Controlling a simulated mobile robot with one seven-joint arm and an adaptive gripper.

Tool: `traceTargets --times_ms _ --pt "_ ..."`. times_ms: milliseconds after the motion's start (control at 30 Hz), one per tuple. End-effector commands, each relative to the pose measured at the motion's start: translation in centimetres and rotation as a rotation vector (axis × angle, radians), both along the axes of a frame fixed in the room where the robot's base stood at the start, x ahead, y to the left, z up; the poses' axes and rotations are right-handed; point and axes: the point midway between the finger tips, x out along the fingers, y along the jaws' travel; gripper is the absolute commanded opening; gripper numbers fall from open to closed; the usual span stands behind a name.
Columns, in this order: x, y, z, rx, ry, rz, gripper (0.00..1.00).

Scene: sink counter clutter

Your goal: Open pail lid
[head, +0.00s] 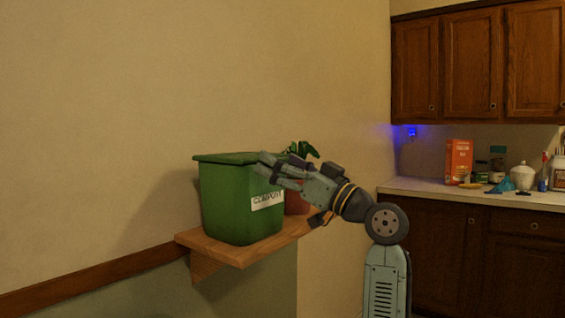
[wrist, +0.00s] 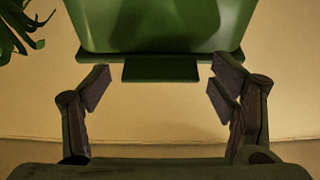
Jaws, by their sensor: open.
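A green pail (head: 228,205) with a white label stands upright on a wooden wall shelf. Its flat green lid (head: 215,157) lies shut on top. My gripper (head: 272,170) is at the pail's upper right edge, just by the lid. In the wrist view, the pail's body (wrist: 160,25) fills the top, with the lid's edge below it and a green tab (wrist: 160,71) jutting out. My gripper (wrist: 162,88) is open, with its fingers on either side of the tab. I see no clear contact with the tab.
A potted plant (head: 299,200) stands behind the pail on the shelf (head: 235,255), partly hidden by my gripper. Its leaves (wrist: 18,28) show at the wrist view's upper left. A counter (head: 430,188) with an orange box (head: 458,161) and clutter is at right, under wooden cabinets.

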Motion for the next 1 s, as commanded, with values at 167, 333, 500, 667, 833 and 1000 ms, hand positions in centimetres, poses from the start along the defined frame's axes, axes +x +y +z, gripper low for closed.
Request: traceTargets --times_ms 167,333,500,667,833,1000 --pt "-0.01 -0.01 -0.02 0.0 0.0 0.0 0.7" --pt "-0.02 -0.01 -0.02 0.0 0.0 0.0 0.59" --pt "-0.02 -0.03 -0.02 0.0 0.0 0.0 0.48" --pt "-0.02 -0.03 -0.02 0.0 0.0 0.0 0.37" --pt "-0.02 -0.03 -0.02 0.0 0.0 0.0 0.26" --pt "-0.02 -0.03 -0.02 0.0 0.0 0.0 0.14"
